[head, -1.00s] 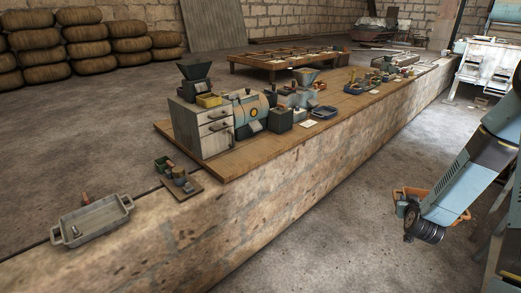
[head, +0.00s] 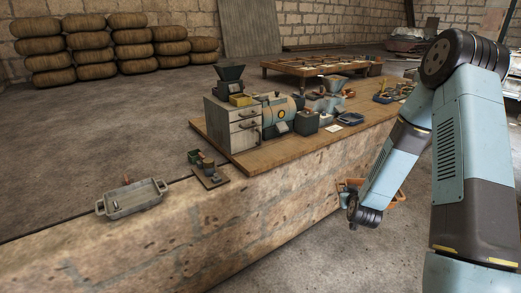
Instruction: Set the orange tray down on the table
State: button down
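The orange tray (head: 397,198) hangs in the air in front of the stone ledge, at the end of my arm in the head view. My wrist and arm hide much of it. My gripper (head: 352,207) is at the tray and appears shut on it; its fingertips are too small and covered to make out. A low wooden table (head: 291,67) stands on the floor behind the ledge, with flat items on it. A wooden board (head: 290,153) lies along the ledge and bears machines and small containers.
A grey metal tray (head: 132,199) sits on the ledge at left. A small board with pots (head: 210,176) lies beside it. A grey drawer cabinet (head: 231,124) with a hopper stands on the wooden board. Stacked sacks (head: 100,45) line the back wall. The ledge's front left is bare.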

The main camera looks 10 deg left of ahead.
aim_at(288, 145)
jog(key=z, duration=0.1)
jog(key=i, duration=0.3)
jog(key=u, duration=1.5)
jog(key=i, duration=0.8)
jog(key=z, duration=0.6)
